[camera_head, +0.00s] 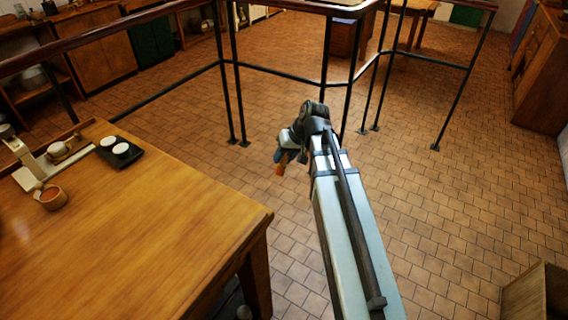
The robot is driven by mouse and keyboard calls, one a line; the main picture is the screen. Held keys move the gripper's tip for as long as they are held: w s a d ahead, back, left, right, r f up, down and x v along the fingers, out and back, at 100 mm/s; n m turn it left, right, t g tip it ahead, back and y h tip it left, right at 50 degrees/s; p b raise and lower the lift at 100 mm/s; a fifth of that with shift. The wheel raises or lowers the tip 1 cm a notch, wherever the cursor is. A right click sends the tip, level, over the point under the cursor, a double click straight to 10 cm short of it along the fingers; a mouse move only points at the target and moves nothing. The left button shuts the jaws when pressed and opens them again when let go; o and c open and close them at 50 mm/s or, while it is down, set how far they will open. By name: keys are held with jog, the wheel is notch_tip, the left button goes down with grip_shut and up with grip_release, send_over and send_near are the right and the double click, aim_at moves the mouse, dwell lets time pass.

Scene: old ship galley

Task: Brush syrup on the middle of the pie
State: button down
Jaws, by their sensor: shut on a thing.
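My gripper (286,155) is over the tiled floor, to the right of the wooden table. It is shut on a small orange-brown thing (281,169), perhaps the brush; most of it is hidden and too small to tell. On the table's far left part, a black tray (106,161) bears two round white-topped things, perhaps pies. A terracotta cup (51,197) stands nearer, at the left; its contents look reddish brown, and I cannot tell if they are syrup. My gripper is well apart from the tray and the cup.
The wooden table (170,235) has a wide bare top. A pale stand (32,173) with a small dish is behind the cup. Dark railings (325,75) stand beyond my gripper. A wooden crate (525,295) is at the lower right. The tiled floor (450,210) is open.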

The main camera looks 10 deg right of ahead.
jog(key=w+a+r+n+g, duration=0.1)
jog(key=w+a+r+n, duration=0.1)
jog(key=w+a, duration=0.65)
jog(key=w+a+r+n, duration=0.1)
jog(key=w+a+r, duration=0.3)
jog(key=a, duration=0.8)
jog(key=w+a+r+n+g, duration=0.1)
jog(key=w+a+n, duration=0.1)
jog(key=w+a, duration=0.75)
jog(key=a+r+n+g+y, duration=0.15)
jog(key=a+r, duration=0.35)
jog(key=a, duration=1.8)
jog(key=a+r+n+g+h, duration=0.1)
jog(key=a+r+n, duration=0.3)
jog(key=a, duration=1.9)
jog(key=shift+m+t+y, duration=0.25)
jog(key=shift+m, duration=0.5)
jog(key=shift+d+f, duration=0.15)
jog(key=shift+f, duration=1.35)
jog(key=shift+d+f, duration=0.15)
jog(key=shift+f, duration=1.3)
jog(key=shift+s+d+f, duration=0.6)
jog(key=shift+d+f, duration=0.05)
jog(key=shift+f, duration=0.05)
jog(key=shift+s+d, duration=0.25)
jog(key=shift+w+a, duration=1.05)
jog(key=shift+s+d, duration=0.95)
jog(key=shift+w+a, duration=0.85)
notch_tip(320, 180, up, 8)
jog(key=shift+r, duration=0.15)
